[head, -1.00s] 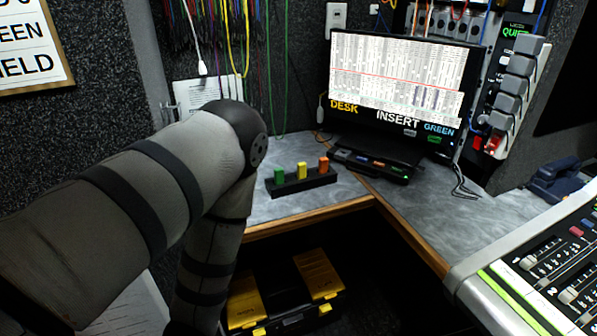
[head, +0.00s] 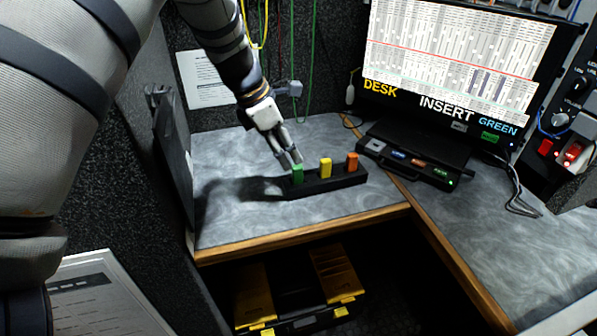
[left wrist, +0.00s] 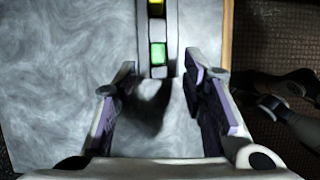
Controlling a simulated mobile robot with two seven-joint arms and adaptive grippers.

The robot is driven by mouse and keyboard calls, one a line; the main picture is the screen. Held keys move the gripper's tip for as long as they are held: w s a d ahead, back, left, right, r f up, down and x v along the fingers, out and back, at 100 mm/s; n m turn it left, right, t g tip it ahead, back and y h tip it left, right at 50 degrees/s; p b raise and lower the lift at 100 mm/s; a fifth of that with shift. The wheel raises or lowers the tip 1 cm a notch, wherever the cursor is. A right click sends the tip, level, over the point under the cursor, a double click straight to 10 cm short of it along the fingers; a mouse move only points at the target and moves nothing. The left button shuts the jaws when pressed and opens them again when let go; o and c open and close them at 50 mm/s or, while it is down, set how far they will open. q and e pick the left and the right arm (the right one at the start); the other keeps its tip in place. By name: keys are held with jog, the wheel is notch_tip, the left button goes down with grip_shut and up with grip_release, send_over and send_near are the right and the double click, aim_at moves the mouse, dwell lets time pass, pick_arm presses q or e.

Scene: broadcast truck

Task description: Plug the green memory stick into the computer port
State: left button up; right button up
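The green memory stick (head: 297,174) stands upright at the left end of a black holder (head: 335,182) on the grey desk; yellow (head: 325,168) and orange (head: 352,161) sticks stand beside it. My left gripper (head: 291,162) is just above the green stick, fingers pointing down. In the left wrist view its fingers (left wrist: 150,76) are open and apart, with the green stick (left wrist: 158,53) seen between and beyond them. I cannot tell whether they touch it. The black computer unit (head: 412,165) below the monitor has a row of colour-marked ports, green at the right. My right gripper is not in view.
A monitor (head: 455,65) reading "DESK INSERT GREEN" stands behind the computer unit. A dark upright panel (head: 175,155) borders the desk's left side. A cable (head: 518,190) lies right of the unit. A black and yellow toolbox (head: 295,290) sits below the desk. The desk's front left is clear.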

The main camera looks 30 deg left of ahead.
aim_at(297, 166)
pick_arm(q)
jog(key=x, duration=0.7)
jog(key=shift+w+b, duration=0.15)
jog(key=shift+b, duration=0.15)
grip_shut()
